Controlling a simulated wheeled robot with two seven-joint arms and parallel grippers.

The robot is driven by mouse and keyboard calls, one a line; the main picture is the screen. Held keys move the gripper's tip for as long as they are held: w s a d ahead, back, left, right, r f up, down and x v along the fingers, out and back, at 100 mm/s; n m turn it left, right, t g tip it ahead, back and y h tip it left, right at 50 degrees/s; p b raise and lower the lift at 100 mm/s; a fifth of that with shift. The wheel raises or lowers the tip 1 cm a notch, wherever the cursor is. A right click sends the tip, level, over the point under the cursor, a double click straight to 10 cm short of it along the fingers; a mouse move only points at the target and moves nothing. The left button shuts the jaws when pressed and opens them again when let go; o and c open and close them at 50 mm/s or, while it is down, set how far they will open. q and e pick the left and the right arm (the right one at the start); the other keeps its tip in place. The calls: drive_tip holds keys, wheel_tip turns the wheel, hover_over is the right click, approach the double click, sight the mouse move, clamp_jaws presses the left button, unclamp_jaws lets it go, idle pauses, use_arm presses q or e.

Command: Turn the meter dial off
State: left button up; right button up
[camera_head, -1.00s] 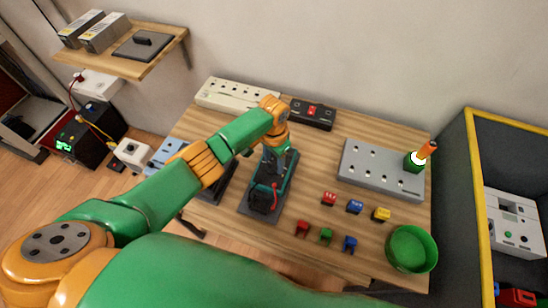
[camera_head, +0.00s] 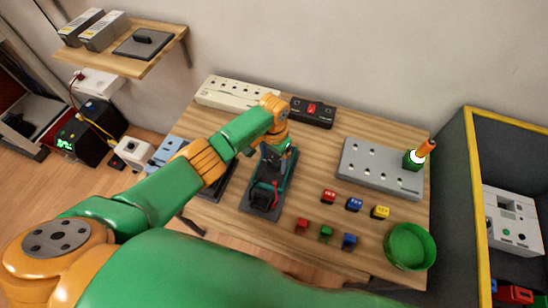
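The meter (camera_head: 268,190) appears to be the dark device with a teal edge on the table, with a red lead and a black part at its near end. My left arm reaches in from the left, and my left gripper (camera_head: 273,153) points down over the far part of this device. The gripper and wrist hide the dial. The fingers are too small and dark to tell whether they are open or touching anything. My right gripper does not show.
A white power strip (camera_head: 237,93) and a black box with a red switch (camera_head: 312,112) lie at the back. A grey panel (camera_head: 380,168), several small coloured blocks and a green bowl (camera_head: 410,247) stand to the right. A yellow-edged grey bin (camera_head: 470,160) is beyond the table.

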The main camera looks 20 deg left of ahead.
sight(274, 162)
use_arm(q)
wheel_tip(274, 162, up, 6)
drive_tip(key=shift+r+p, duration=0.1)
drive_tip(key=shift+p, duration=0.55)
drive_tip(key=shift+r, duration=0.5)
drive_tip(key=shift+f, duration=0.1)
